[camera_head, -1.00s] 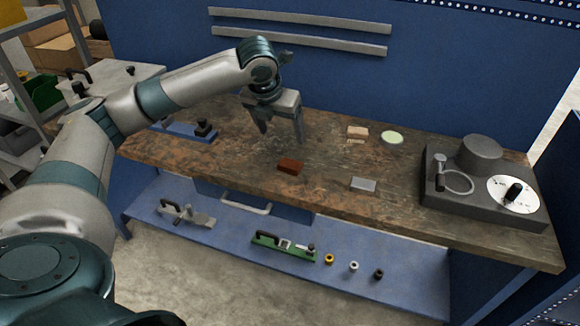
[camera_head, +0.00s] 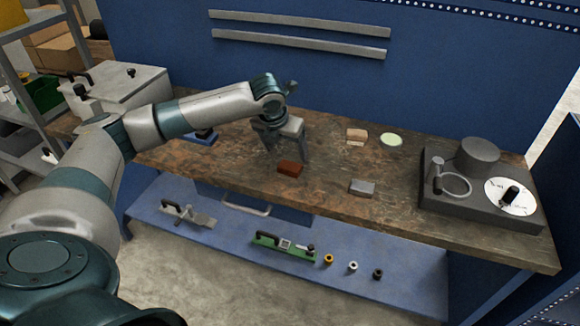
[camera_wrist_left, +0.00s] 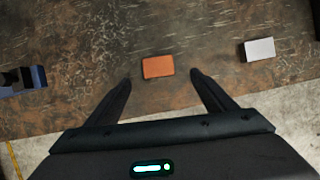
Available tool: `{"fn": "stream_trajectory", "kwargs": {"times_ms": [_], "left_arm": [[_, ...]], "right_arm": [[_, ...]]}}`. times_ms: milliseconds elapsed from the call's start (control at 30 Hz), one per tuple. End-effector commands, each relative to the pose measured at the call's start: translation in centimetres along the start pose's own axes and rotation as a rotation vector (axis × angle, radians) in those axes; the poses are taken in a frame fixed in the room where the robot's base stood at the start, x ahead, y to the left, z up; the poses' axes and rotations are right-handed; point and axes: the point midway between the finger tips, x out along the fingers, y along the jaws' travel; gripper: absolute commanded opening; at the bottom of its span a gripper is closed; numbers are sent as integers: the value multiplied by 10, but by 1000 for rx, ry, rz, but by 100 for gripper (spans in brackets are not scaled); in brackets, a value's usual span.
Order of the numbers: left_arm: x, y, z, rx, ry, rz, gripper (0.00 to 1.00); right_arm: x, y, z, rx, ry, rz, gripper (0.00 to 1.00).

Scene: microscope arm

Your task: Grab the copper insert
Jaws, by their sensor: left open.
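The copper insert is a small reddish-brown block (camera_head: 290,169) lying on the worn brown workbench top (camera_head: 230,171). In the left wrist view the copper insert (camera_wrist_left: 158,67) looks orange and lies just beyond the fingertips, between their lines. My left gripper (camera_head: 287,158) points down above the bench, just behind the block in the head view. In the left wrist view my left gripper (camera_wrist_left: 161,77) is open and empty, with its two fingers apart. The block is not touched, as far as I can see. My right gripper is not in view.
A grey block (camera_head: 362,187) lies right of the copper one. A tan block (camera_head: 357,135) and a pale green disc (camera_head: 392,139) lie further back. A dark device with a dial (camera_head: 481,190) stands at the right end. A blue-based fixture (camera_head: 203,138) is at left.

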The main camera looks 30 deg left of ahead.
Motion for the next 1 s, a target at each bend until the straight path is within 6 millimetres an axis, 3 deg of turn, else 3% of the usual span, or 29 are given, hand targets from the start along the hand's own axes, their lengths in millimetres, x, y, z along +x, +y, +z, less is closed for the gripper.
{"fn": "stream_trajectory", "kwargs": {"times_ms": [233, 767, 1000], "left_arm": [[34, 1, 0, -1, 2, 2, 77], [43, 1, 0, 0, 1, 1, 77], [66, 5, -3, -1, 3, 2, 77]], "right_arm": [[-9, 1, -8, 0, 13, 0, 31], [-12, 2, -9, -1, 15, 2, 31], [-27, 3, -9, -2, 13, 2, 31]]}}
